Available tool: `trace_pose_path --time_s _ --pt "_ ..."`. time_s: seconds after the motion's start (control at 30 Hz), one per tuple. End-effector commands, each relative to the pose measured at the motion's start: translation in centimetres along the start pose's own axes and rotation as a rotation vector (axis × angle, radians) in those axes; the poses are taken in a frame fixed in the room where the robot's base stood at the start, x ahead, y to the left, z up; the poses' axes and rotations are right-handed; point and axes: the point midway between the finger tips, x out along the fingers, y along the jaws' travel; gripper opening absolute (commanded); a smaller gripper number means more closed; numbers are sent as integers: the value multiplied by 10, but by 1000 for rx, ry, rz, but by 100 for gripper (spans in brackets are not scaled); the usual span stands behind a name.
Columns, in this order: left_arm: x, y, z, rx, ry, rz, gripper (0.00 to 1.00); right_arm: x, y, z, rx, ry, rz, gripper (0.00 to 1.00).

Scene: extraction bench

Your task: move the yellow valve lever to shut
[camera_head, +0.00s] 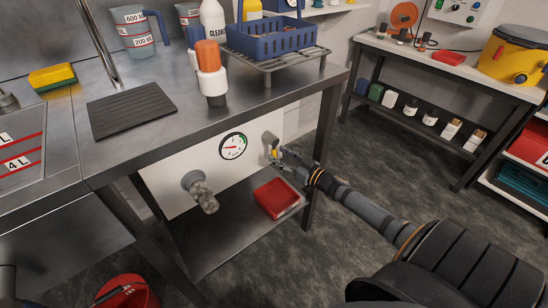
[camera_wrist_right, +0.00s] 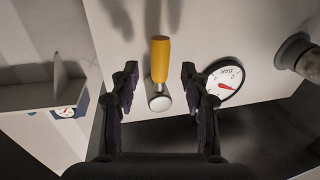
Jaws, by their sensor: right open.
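The yellow valve lever (camera_wrist_right: 160,60) sits on a round metal hub (camera_wrist_right: 159,103) on the white panel. In the right wrist view it extends upward from the hub, between my two finger lines. In the head view only a little of the yellow lever (camera_head: 274,153) shows, just below its pale fitting (camera_head: 269,137); my gripper hides the rest. My right gripper (camera_head: 278,159) is open at the lever; its fingers (camera_wrist_right: 157,82) stand either side with a gap on each side, and no contact shows. My left gripper is not in view.
A round gauge (camera_head: 233,146) and a grey pipe outlet (camera_head: 200,192) are on the panel beside the lever. A red tray (camera_head: 276,198) lies on the shelf below. The bench top (camera_head: 200,135) overhangs the panel, and a bench leg (camera_head: 322,150) stands close by my right arm.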

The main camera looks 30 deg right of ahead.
Motion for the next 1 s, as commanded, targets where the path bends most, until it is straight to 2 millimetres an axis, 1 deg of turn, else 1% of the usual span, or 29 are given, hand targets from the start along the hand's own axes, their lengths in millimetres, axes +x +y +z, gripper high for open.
trace_pose_path --time_s 0.03,0.07,0.23,0.37,0.6,0.93,1.0 --pt "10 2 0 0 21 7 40 9 0 3 -1 6 3 46" --pt "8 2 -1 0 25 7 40 12 0 1 0 4 2 46" --pt "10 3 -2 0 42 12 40 27 0 0 1 2 1 46" --pt "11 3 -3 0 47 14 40 31 0 0 1 0 2 46" --pt "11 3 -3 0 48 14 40 31 0 0 0 -2 1 46" --pt "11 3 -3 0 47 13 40 31 0 0 0 -1 1 2" --pt "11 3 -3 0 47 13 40 31 0 0 0 -1 1 0"
